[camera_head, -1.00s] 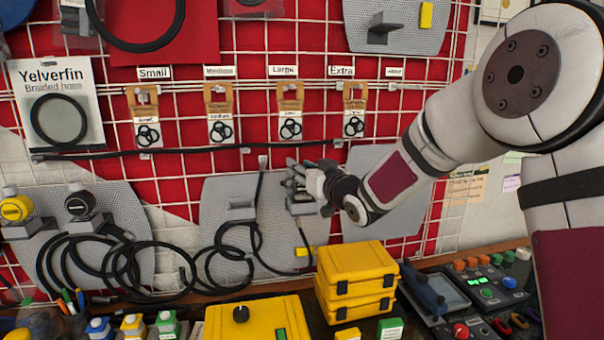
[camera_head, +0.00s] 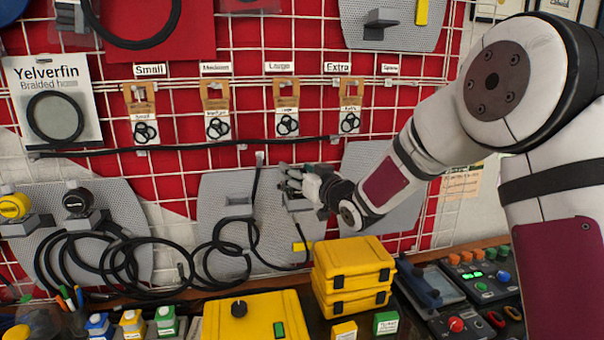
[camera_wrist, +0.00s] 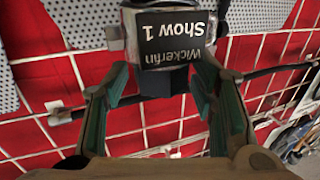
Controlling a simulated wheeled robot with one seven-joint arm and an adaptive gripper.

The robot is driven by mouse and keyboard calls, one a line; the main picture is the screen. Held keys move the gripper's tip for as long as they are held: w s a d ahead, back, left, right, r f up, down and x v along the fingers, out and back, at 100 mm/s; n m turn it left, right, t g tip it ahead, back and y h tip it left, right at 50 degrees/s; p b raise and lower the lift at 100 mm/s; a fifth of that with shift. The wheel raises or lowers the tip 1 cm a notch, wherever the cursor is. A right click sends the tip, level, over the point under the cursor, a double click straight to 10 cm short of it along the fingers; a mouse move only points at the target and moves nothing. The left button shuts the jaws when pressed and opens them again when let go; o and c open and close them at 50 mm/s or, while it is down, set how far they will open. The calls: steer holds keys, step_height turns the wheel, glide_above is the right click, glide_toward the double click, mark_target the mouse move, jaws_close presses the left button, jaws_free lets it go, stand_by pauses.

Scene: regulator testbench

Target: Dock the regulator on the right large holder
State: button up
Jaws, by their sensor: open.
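The regulator (camera_wrist: 172,38) is a dark box with a black label reading "Wickerfin Show 1", upside down in the wrist view. In the head view it is a small grey block (camera_head: 297,203) in front of the right side of the middle perforated panel (camera_head: 222,236), with a black cable below. My gripper (camera_wrist: 162,78) is open. Its green-padded fingers stand either side of the regulator's lower dark part. It also shows in the head view (camera_head: 293,178), just above the block. The holder behind the regulator is mostly hidden; I cannot tell how fully it is seated.
An empty-looking grey holder (camera_head: 238,206) sits left on the middle panel. Black hoses (camera_head: 135,262) hang across the lower left. Stacked yellow cases (camera_head: 352,275) and a control console (camera_head: 470,300) stand below. A black rod (camera_head: 190,147) runs across the red gridded wall.

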steer(key=s+d+r+m+g+h+b, duration=0.15)
steer(key=s+d+h, duration=0.35)
steer(key=s+d, duration=0.6)
steer(key=s+d+m+g+h, duration=0.35)
steer(key=s+d, duration=0.35)
steer(key=s, duration=0.7)
steer(key=s+f+g, duration=0.2)
steer(key=s, duration=0.8)
steer(key=s+f+g, duration=0.2)
steer(key=s+g, duration=0.1)
steer(key=s, duration=0.7)
steer(key=shift+s+m, duration=0.3)
steer(key=shift+h, duration=0.25)
